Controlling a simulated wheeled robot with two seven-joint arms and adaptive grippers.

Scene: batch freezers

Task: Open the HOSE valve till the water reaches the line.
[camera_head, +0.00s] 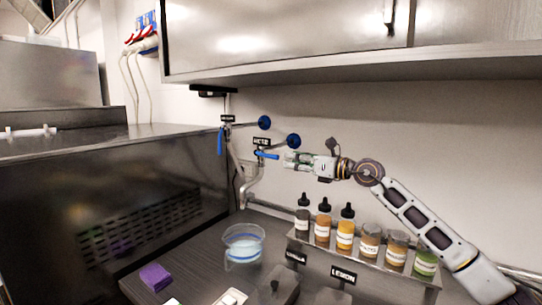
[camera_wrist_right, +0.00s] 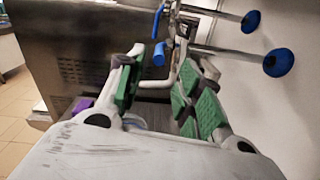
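Two wall taps with blue levers stand behind the counter. The nearer tap's lever (camera_head: 266,155) lies roughly level, under a dark label (camera_head: 261,141) too small to read surely. The farther tap's lever (camera_head: 220,141) hangs down under another label (camera_head: 228,118). A clear container (camera_head: 244,257) on the counter shows pale blue; its water level and line are unclear. My right gripper (camera_head: 288,160) is just right of the nearer lever. In the wrist view its green-padded fingers (camera_wrist_right: 160,88) are apart and empty, with a blue lever end (camera_wrist_right: 159,54) beyond them. My left gripper is out of view.
Blue round knobs (camera_head: 293,140) stick out by the taps. A rack (camera_head: 363,264) of several bottles stands below my right arm. A purple sponge (camera_head: 155,277) lies on the counter at the left. A steel cabinet (camera_head: 290,35) hangs above.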

